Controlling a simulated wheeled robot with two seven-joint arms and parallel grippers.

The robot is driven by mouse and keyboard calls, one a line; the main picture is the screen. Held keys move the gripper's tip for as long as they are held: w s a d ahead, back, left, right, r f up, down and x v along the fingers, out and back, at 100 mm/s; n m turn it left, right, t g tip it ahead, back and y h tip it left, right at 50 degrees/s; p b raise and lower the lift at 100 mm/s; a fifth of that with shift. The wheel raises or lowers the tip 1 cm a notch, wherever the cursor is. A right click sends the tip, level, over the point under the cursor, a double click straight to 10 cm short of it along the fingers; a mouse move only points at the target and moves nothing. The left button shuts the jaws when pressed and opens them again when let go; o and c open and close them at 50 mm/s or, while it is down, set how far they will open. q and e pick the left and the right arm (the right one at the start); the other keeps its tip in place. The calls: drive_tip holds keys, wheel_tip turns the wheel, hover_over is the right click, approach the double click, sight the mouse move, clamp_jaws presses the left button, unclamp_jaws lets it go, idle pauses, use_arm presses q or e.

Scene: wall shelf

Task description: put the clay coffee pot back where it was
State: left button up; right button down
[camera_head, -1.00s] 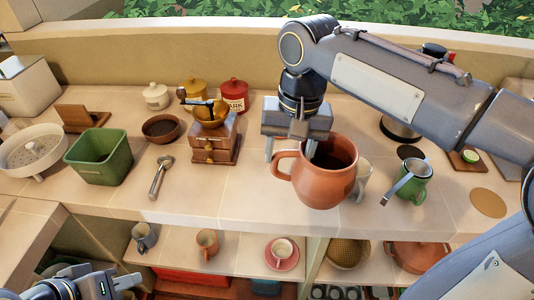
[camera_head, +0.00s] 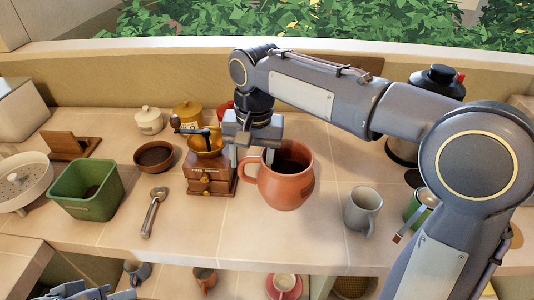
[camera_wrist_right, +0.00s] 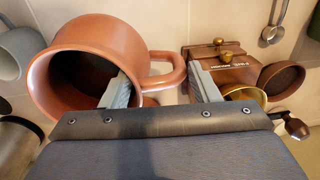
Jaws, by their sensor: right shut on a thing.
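The clay coffee pot (camera_head: 285,186) is a round reddish-brown pot with a wide open mouth and a handle on its left. It is upright in the head view, right of the wooden coffee grinder (camera_head: 210,178). My right gripper (camera_head: 254,155) is shut on the pot at its handle side. In the right wrist view, one finger is at the mouth of the pot (camera_wrist_right: 118,42) and the other is beyond the handle. I cannot tell whether the pot's base touches the counter. My left gripper (camera_head: 90,292) is cut off at the bottom left, away from the pot.
A grey mug (camera_head: 361,209) stands right of the pot, with a green mug (camera_head: 417,207) beyond it, partly behind my arm. A spoon (camera_head: 153,211), brown bowl (camera_head: 154,156) and green bin (camera_head: 87,195) are left. Bare counter (camera_head: 275,237) lies in front of the pot.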

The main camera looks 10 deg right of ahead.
wheel_tip(320, 180, down, 6)
drive_tip(key=w+a, duration=0.1)
drive_tip(key=w, duration=0.1)
drive_tip(key=shift+w+a, duration=0.2)
drive_tip(key=shift+w, duration=0.05)
drive_tip(key=shift+f, duration=0.25)
drive_tip(key=c, duration=0.5)
unclamp_jaws()
